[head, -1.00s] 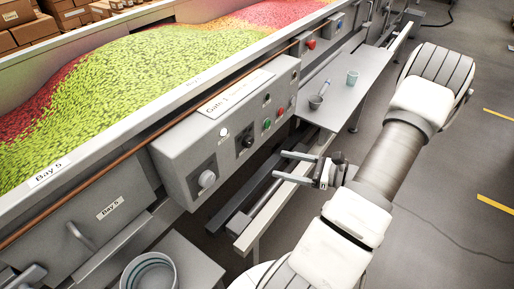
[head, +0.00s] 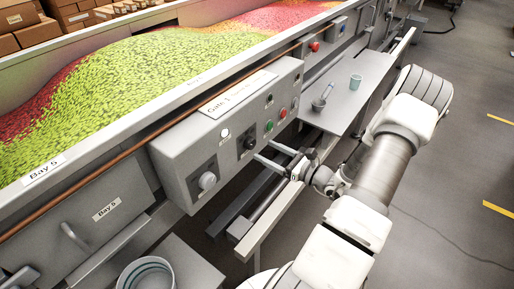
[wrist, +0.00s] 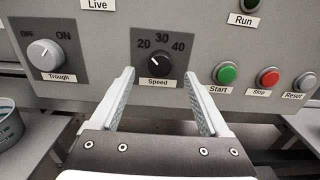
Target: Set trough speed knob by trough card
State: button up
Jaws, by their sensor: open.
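The black speed knob (wrist: 159,64) sits on a dark plate marked 20, 30, 40 and "Speed" in the wrist view; its white pointer is toward the upper left, near 20. It also shows on the control box in the head view (head: 249,143). The card (head: 238,92) lies on top of the box, reading "Gate" and partly unreadable; I see no card clearly named trough. The light "Trough" knob (wrist: 45,54), marked OFF and ON, is left of it. My gripper (wrist: 161,95) is open and empty, its fingers either side of the speed knob's line, apparently short of it. It also shows in the head view (head: 266,156).
Green Start (wrist: 226,73), red Stop (wrist: 268,78) and grey Reset buttons are to the right. A bucket (head: 147,274) stands lower left. A side shelf (head: 350,95) holds a cup (head: 355,81) and a scoop (head: 321,103). The candy trough (head: 120,110) is above.

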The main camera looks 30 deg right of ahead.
aim_at(253, 144)
jog(key=shift+x, duration=2.35)
grip_shut()
